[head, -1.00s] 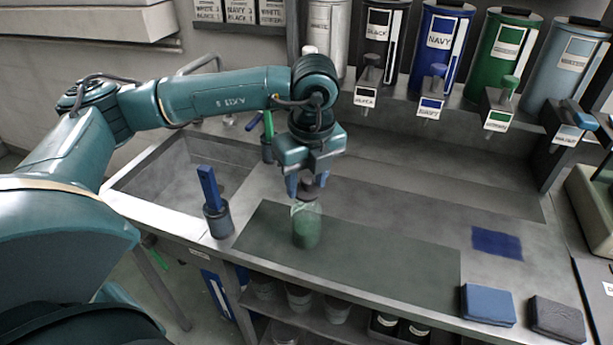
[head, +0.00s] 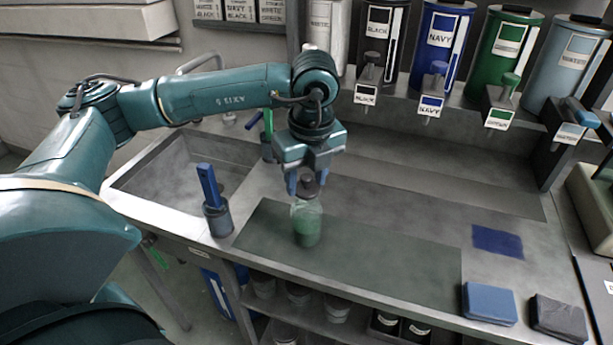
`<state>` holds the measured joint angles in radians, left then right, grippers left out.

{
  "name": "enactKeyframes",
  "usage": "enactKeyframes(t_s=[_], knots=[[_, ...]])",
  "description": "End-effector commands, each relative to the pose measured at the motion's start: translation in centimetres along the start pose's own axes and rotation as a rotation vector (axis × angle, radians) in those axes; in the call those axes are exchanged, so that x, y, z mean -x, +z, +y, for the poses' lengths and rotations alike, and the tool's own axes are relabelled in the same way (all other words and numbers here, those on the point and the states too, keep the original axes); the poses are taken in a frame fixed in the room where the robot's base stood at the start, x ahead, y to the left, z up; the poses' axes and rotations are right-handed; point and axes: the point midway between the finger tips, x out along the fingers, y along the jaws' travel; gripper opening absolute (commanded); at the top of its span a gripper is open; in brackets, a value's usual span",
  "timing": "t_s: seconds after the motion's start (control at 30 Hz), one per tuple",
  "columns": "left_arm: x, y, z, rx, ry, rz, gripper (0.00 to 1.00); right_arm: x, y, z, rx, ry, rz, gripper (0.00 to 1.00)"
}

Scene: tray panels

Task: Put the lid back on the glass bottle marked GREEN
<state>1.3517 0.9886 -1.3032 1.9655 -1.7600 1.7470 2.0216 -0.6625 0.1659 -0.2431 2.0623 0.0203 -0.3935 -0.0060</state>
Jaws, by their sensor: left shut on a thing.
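The glass bottle (head: 307,226) stands upright on the dark green mat (head: 385,258). It is clear glass with green contents; I cannot read a marking on it. My left gripper (head: 308,186) is directly above it, pointing down, with its blue fingers shut on the dark lid (head: 309,188). My right gripper is not in view.
A sink (head: 185,175) lies at the left, with a blue-handled tool in a grey cup (head: 218,220) beside it. Labelled dispensers, including the navy one (head: 440,45), line the back. Folded cloths (head: 489,302) lie at the front right. The mat's right part is clear.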

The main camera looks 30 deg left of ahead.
Motion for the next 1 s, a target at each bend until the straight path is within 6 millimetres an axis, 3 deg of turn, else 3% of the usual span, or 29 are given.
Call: enactKeyframes(t_s=[1.0], knots=[[0.04, 0.00, -0.03, 0.000, 0.000, 0.000, 0.22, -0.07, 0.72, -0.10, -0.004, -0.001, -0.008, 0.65]])
